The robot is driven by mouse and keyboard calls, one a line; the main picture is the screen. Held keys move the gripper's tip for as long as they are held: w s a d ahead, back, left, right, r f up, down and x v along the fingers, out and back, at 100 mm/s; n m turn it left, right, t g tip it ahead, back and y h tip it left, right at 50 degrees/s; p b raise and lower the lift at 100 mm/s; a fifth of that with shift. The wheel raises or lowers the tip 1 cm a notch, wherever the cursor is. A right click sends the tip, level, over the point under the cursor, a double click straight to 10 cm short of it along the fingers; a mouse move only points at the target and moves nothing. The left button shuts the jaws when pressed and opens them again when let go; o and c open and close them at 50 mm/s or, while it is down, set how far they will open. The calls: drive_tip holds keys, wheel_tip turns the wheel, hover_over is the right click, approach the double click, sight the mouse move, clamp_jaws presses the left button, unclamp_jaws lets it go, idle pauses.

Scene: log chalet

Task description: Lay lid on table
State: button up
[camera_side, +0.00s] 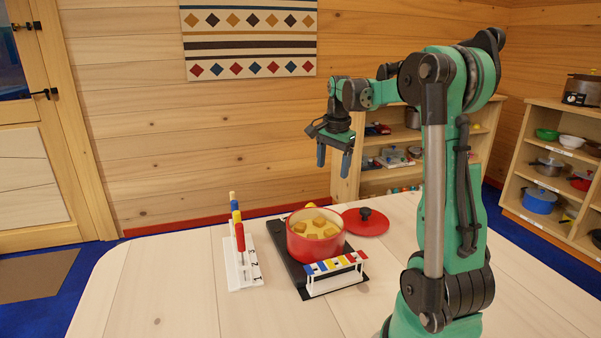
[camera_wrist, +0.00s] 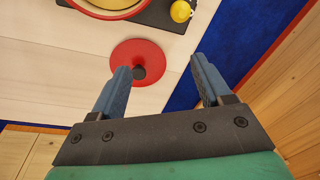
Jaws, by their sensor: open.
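The red lid (camera_side: 352,221) with a black knob lies flat on the table (camera_side: 160,290), right of and behind the red pot. The red pot (camera_side: 293,246) stands uncovered on a black base, with yellowish chunks inside. In the wrist view only the pot's rim (camera_wrist: 85,8) shows at the top. My gripper (camera_side: 333,160) is open and empty, raised well above the table beyond the pot; it also shows in the wrist view (camera_wrist: 205,80).
A white stand with red, yellow and blue pegs (camera_side: 241,265) is left of the pot. A rack with coloured tiles (camera_side: 335,270) is in front of it. A yellow ball-shaped thing (camera_wrist: 181,11) is beside the pot. Shelves (camera_side: 560,150) stand behind and right. The table's left side is clear.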

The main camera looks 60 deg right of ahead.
drive_tip(key=w+a+f+n+t+y, duration=0.1)
drive_tip(key=a+n+t, duration=0.5)
drive_tip(key=a+n, duration=1.5)
drive_tip(key=w+a+f, duration=0.1)
drive_tip(key=a, duration=0.7)
